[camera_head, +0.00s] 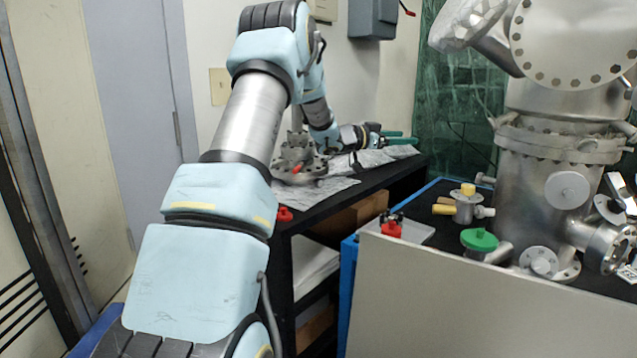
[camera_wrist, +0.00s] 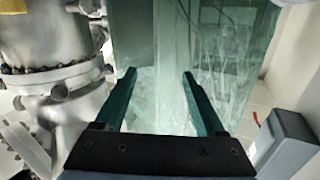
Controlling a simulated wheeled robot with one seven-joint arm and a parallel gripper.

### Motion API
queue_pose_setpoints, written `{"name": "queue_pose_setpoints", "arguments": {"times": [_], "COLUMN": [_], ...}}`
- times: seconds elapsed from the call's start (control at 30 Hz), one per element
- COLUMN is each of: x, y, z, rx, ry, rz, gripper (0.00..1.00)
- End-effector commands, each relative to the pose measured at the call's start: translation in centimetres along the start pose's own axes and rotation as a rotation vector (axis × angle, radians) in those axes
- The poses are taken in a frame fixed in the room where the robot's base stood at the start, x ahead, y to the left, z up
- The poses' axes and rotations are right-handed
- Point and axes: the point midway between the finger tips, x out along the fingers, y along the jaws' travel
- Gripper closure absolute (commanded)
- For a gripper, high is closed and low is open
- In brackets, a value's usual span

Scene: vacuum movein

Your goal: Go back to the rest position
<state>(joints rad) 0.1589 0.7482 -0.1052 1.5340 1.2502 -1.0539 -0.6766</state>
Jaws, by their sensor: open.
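My arm reaches away from the camera over the black bench (camera_head: 345,200) in the head view. My gripper (camera_head: 400,137) is at the far end of that bench, its two green fingers pointing right. In the wrist view the fingers of my gripper (camera_wrist: 158,78) stand apart with nothing between them. Beyond them is a green translucent curtain (camera_wrist: 215,60). No object is held.
A flanged metal part (camera_head: 300,160) stands on foil sheets on the bench, beside my forearm. A large steel vacuum chamber (camera_head: 550,155) fills the right. A grey panel (camera_head: 450,300) stands in front. A grey wall box (camera_head: 372,18) hangs above the bench.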

Motion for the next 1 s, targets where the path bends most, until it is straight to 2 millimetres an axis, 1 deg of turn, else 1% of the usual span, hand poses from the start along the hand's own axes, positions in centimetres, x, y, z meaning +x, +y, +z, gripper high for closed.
{"name": "queue_pose_setpoints", "arguments": {"times": [0.03, 0.07, 0.1, 0.13, 0.17, 0.2, 0.27, 0.3, 0.37, 0.4, 0.47, 0.5, 0.57, 0.6, 0.67, 0.7, 0.8, 0.9, 1.0], "x": [-2.0, -3.4, -5.5, -7.3, -9.2, -12.0, -16.1, -18.7, -22.4, -24.8, -28.1, -30.2, -33.0, -34.6, -36.6, -37.7, -39.7, -40.8, -41.2], "y": [-1.5, -2.3, -3.2, -3.6, -3.9, -3.8, -3.0, -2.0, 0.0, 1.5, 4.2, 6.2, 9.4, 11.6, 14.8, 16.7, 20.7, 23.1, 24.2], "z": [-0.8, -0.6, -0.2, 0.3, 0.9, 1.8, 3.3, 4.2, 5.6, 6.4, 7.5, 8.2, 9.0, 9.4, 10.0, 10.2, 10.5, 10.6, 10.7], "rx": [-0.013, -0.025, -0.046, -0.066, -0.088, -0.123, -0.182, -0.224, -0.291, -0.338, -0.412, -0.463, -0.542, -0.595, -0.669, -0.714, -0.808, -0.866, -0.893], "ry": [-0.061, -0.105, -0.17, -0.223, -0.28, -0.36, -0.477, -0.551, -0.657, -0.725, -0.823, -0.886, -0.973, -1.026, -1.096, -1.136, -1.21, -1.252, -1.268], "rz": [-0.132, -0.212, -0.314, -0.387, -0.457, -0.543, -0.646, -0.7, -0.766, -0.801, -0.841, -0.859, -0.876, -0.88, -0.879, -0.874, -0.857, -0.84, -0.832], "gripper": [0.28, 0.28, 0.28, 0.28, 0.28, 0.28, 0.28, 0.28, 0.28, 0.28, 0.28, 0.28, 0.28, 0.28, 0.28, 0.28, 0.28, 0.28, 0.28]}}
